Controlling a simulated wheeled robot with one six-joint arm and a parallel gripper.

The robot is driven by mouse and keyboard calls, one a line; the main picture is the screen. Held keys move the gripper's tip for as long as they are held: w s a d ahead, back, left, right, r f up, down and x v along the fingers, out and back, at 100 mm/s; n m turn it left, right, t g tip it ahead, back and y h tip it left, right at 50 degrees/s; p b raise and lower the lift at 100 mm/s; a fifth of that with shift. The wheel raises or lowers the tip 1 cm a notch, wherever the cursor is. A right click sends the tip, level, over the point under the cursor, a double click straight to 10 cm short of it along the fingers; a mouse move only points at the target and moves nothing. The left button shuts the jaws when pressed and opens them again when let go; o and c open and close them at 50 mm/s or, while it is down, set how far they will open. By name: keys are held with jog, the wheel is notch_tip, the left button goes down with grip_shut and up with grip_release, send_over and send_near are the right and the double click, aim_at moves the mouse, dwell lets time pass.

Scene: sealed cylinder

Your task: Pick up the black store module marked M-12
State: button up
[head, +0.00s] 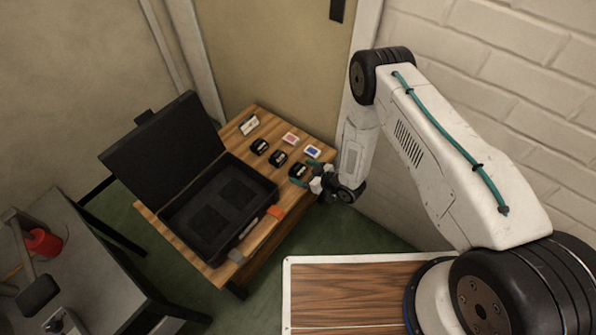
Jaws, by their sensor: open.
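Several small black modules with pale labels stand in a row on the wooden table: a far one (260,146), a middle one (278,158) and a near one (297,170). Their markings are too small to read, so I cannot tell which is M-12. My gripper (304,174) is open at the right edge of the table, right at the near module. Its teal fingertips appear on either side of that module. I cannot tell whether they touch it.
A red-labelled card (290,138), a blue-labelled card (312,152) and a white card (249,125) lie behind the modules. A grey bench (90,260) stands at left.

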jog(key=shift+x, duration=1.3)
jog(key=c, duration=1.1)
jog(key=shift+w, duration=0.1)
jog(key=shift+c, duration=0.2)
